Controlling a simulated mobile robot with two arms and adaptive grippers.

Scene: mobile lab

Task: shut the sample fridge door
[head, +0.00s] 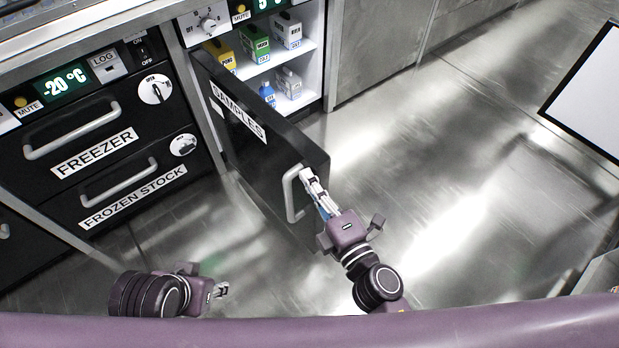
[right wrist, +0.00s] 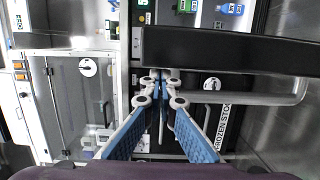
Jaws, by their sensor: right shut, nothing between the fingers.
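The sample fridge door (head: 245,140) is a black panel marked SAMPLES. It stands wide open, swung out from the fridge (head: 325,60), whose lit white shelves show. A grey bar handle (head: 290,195) is on the door's outer face near its free edge. My right gripper (head: 308,174) is shut and empty, its fingertips at the free edge beside the handle; I cannot tell whether they touch. In the right wrist view the shut fingertips (right wrist: 160,76) are by the black door (right wrist: 230,50) and its handle (right wrist: 265,98). My left gripper (head: 221,290) is low at the left, away from the door; its finger opening is unclear.
Boxes and bottles stand on the fridge shelves, including a green box (head: 255,43). Left of the door are the freezer drawer (head: 75,125) and the frozen stock drawer (head: 125,190), both with handles. The metal floor (head: 430,180) to the right is clear. A white panel (head: 590,95) is at far right.

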